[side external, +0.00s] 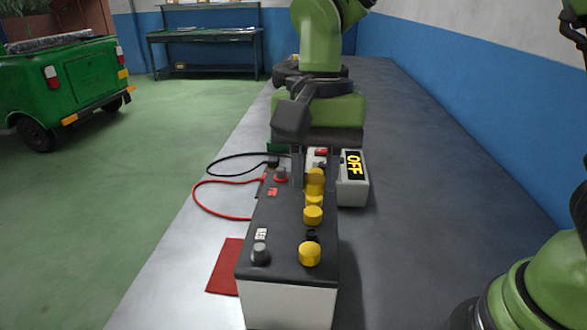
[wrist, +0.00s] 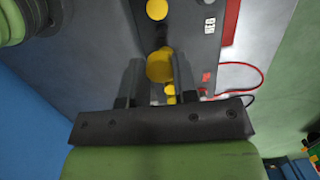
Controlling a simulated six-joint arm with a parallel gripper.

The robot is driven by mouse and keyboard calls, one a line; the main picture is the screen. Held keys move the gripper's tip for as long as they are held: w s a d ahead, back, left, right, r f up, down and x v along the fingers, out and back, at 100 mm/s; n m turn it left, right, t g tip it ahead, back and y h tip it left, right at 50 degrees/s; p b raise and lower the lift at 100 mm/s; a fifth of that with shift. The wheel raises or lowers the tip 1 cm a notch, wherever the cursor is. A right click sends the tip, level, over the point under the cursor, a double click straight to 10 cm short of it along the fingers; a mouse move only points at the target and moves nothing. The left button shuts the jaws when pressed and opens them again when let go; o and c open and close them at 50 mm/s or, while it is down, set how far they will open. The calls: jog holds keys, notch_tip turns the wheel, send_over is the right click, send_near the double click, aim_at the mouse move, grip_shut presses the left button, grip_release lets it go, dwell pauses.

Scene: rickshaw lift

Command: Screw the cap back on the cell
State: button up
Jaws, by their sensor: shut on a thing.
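The battery (side external: 285,235) is a long dark-topped box with a pale front, standing on the bench. A row of yellow caps runs along its top, the nearest one (side external: 309,253) at the front. Just behind that cap is a dark, uncapped cell opening (side external: 311,236), which also shows in the wrist view (wrist: 160,38). My gripper (side external: 314,172) points down over the far part of the row, its fingers either side of a yellow cap (wrist: 160,67). That cap looks larger than the others in the wrist view, so it seems held above the battery top. Its underside is hidden.
A grey charger box (side external: 353,190) reading OFF stands behind the battery to the right. Red (side external: 205,203) and black (side external: 225,156) cables loop on the left. A red mat (side external: 225,267) lies beside the battery. The bench is clear at right.

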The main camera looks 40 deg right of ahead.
send_over(311, 235)
jog(key=shift+w+d+f, duration=0.1)
jog(key=shift+d+f, duration=0.05)
jog(key=shift+f, duration=2.45)
jog(key=shift+f, duration=1.3)
dwell(0.5)
jog(key=o, duration=1.1)
jog(key=shift+r, duration=3.55)
